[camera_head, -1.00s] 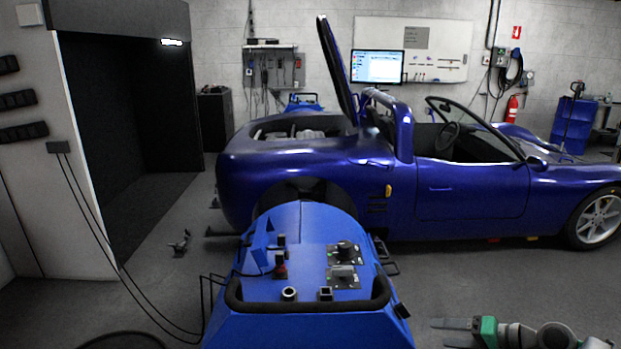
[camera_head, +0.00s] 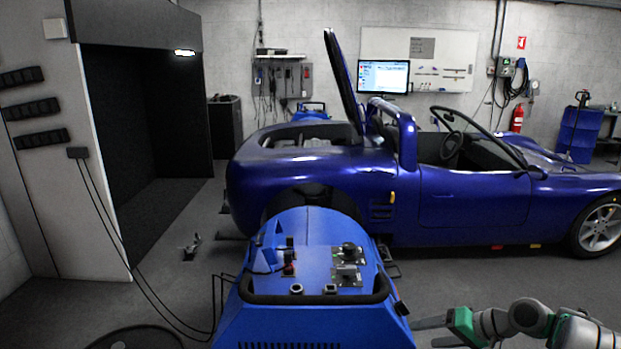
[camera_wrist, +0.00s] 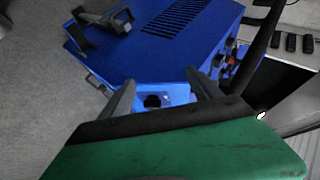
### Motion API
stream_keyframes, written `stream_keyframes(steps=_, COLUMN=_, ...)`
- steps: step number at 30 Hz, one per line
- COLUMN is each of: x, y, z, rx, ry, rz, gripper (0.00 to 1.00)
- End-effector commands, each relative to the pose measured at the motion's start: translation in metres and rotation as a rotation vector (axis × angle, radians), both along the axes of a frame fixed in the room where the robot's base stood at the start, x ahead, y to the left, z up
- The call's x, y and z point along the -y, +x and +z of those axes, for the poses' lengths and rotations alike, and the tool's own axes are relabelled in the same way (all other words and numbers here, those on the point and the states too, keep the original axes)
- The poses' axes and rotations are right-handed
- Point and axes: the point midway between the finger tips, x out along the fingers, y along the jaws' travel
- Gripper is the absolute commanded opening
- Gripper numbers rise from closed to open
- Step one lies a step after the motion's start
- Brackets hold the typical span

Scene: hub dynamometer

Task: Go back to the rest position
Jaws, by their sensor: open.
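My gripper (camera_head: 432,332) shows at the bottom right of the head view, with a green body and two grey fingers pointing left. The fingers are apart with nothing between them. In the wrist view my gripper (camera_wrist: 160,92) shows its two dark fingers spread, with the blue dynamometer unit (camera_wrist: 150,50) beyond them. In the head view the blue dynamometer unit (camera_head: 310,318) stands in front, to the left of my gripper and apart from it. Its top carries a control panel (camera_head: 347,265) with knobs and two small sockets.
A blue sports car (camera_head: 460,205) with its rear lid raised stands behind the unit. A dark open booth (camera_head: 140,140) is at the left, with cables hanging down to the floor. A monitor (camera_head: 384,76) stands behind the car. Grey floor (camera_head: 500,275) is clear between car and arm.

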Motion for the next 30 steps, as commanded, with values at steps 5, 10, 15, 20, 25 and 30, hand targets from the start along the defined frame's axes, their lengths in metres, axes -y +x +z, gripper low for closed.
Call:
stream_keyframes(steps=5, x=-0.043, y=-0.005, z=0.042, rx=-0.044, ry=-0.139, rz=0.039, gripper=0.73)
stream_keyframes(steps=10, x=-0.099, y=-0.038, z=0.090, rx=-0.095, ry=-0.329, rz=0.084, gripper=0.73)
stream_keyframes(steps=15, x=-0.147, y=-0.117, z=0.137, rx=-0.140, ry=-0.557, rz=0.119, gripper=0.73)
stream_keyframes(steps=20, x=-0.158, y=-0.195, z=0.154, rx=-0.165, ry=-0.709, rz=0.121, gripper=0.73)
stream_keyframes(steps=25, x=-0.152, y=-0.230, z=0.152, rx=-0.179, ry=-0.770, rz=0.111, gripper=0.73)
stream_keyframes(steps=30, x=-0.150, y=-0.232, z=0.149, rx=-0.183, ry=-0.773, rz=0.110, gripper=0.73)
